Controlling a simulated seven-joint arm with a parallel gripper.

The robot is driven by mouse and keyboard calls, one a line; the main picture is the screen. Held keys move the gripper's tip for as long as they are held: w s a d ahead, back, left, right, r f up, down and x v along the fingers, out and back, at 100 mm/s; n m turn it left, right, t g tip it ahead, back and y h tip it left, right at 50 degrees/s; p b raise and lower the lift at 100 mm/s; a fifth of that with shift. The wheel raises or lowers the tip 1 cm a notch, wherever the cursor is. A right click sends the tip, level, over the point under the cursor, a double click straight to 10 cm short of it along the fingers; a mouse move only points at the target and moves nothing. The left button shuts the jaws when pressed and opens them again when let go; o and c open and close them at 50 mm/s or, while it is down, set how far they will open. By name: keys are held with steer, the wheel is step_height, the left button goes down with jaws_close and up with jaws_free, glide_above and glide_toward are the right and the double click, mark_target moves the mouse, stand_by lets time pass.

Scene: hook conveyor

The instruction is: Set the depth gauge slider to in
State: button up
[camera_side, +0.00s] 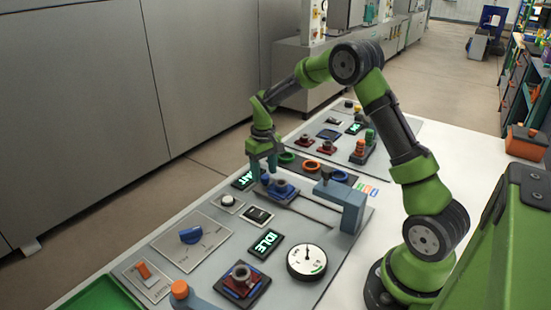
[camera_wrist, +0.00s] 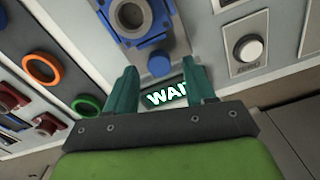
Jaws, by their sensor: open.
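The likely depth gauge slider is a blue carriage (camera_side: 281,188) with a round grey-blue socket, sitting at the far-left end of pale rails that run to a blue-grey end block (camera_side: 345,203). In the wrist view the carriage (camera_wrist: 152,32) is at the top, with a blue knob (camera_wrist: 159,63) at its near edge. My gripper (camera_side: 263,167) is open and empty, pointing down beside the carriage's left end. In the wrist view its teal fingertips (camera_wrist: 159,72) straddle the knob area; contact cannot be told. No in or out marking is readable.
A green-lit WAIT display (camera_wrist: 168,93) lies below the fingers. A white button (camera_side: 228,201), an IDLE display (camera_side: 265,243), a dial (camera_side: 306,262) and a blue knob (camera_side: 190,235) crowd the panel nearer the camera. Coloured rings (camera_side: 310,165) lie behind the carriage.

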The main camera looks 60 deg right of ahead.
steer(key=shift+f, duration=0.65)
jaws_close()
